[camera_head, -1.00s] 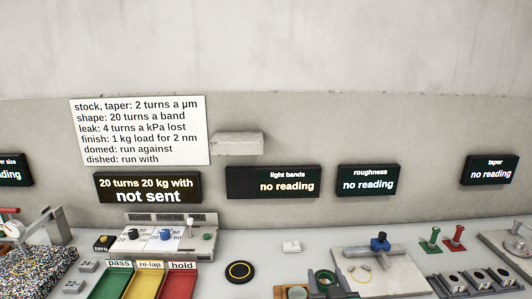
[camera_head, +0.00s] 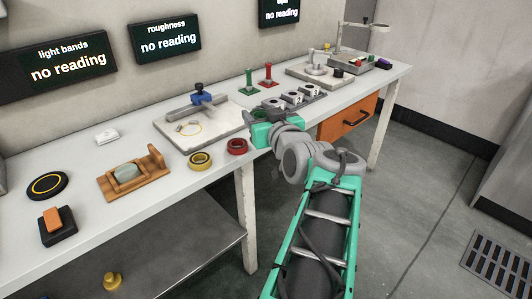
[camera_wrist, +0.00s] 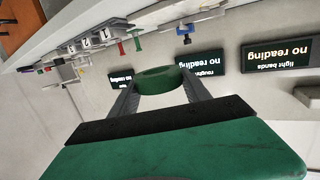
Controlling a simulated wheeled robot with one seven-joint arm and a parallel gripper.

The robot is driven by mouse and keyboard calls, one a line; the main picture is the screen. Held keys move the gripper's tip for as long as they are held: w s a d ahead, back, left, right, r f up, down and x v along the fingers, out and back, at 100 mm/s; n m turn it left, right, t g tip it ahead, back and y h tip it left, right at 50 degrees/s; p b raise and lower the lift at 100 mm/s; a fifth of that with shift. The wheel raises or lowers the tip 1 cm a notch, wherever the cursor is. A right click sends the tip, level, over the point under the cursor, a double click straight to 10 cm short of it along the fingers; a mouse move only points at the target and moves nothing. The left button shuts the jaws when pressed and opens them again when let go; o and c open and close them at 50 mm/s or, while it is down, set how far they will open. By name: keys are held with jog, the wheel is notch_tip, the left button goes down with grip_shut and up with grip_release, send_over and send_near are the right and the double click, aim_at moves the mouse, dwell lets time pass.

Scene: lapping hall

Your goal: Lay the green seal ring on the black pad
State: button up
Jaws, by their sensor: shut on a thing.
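The green seal ring (camera_wrist: 158,80) is between the fingers of my gripper (camera_wrist: 160,90) in the wrist view. My gripper is shut on it and holds it up off the bench. In the head view my gripper (camera_head: 258,117) is at the bench's front edge, right of the red ring; the ring in it is hard to make out there. A round black pad (camera_head: 47,185) with a thin yellow circle lies flat on the bench at the far left of the head view. Nothing lies on it, and my gripper is well to its right.
Between gripper and pad are a red ring (camera_head: 237,146), a yellow ring (camera_head: 200,160), a wooden stand (camera_head: 152,163) with a pale piece, and a pale plate (camera_head: 205,124). A black block (camera_head: 58,232) with an orange top sits before the pad. A white block (camera_head: 106,137) lies behind.

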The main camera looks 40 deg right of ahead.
jog(key=shift+s+d, duration=0.2)
jog(key=shift+s, duration=0.1)
jog(key=w+d+f+b, duration=0.1)
jog(key=w+d+f, duration=0.3)
jog(key=w, duration=0.1)
jog(key=w+d+f+b, duration=0.1)
jog(key=w+d+f, duration=0.3)
jog(key=d+f, duration=0.1)
jog(key=shift+w+d+f+b, duration=0.1)
jog(key=shift+w+f+b, duration=0.05)
jog(key=shift+w+b, duration=0.2)
jog(key=shift+w+d+f+b, duration=0.15)
jog(key=shift+f+b, duration=0.3)
jog(key=shift+f, duration=0.5)
jog(key=shift+w+d+f+b, duration=0.1)
jog(key=shift+f+b, duration=0.35)
jog(key=shift+f, duration=0.5)
jog(key=o, duration=1.4)
jog(key=shift+r, duration=0.1)
jog(key=shift+r+p, duration=0.1)
jog(key=shift+p, duration=0.3)
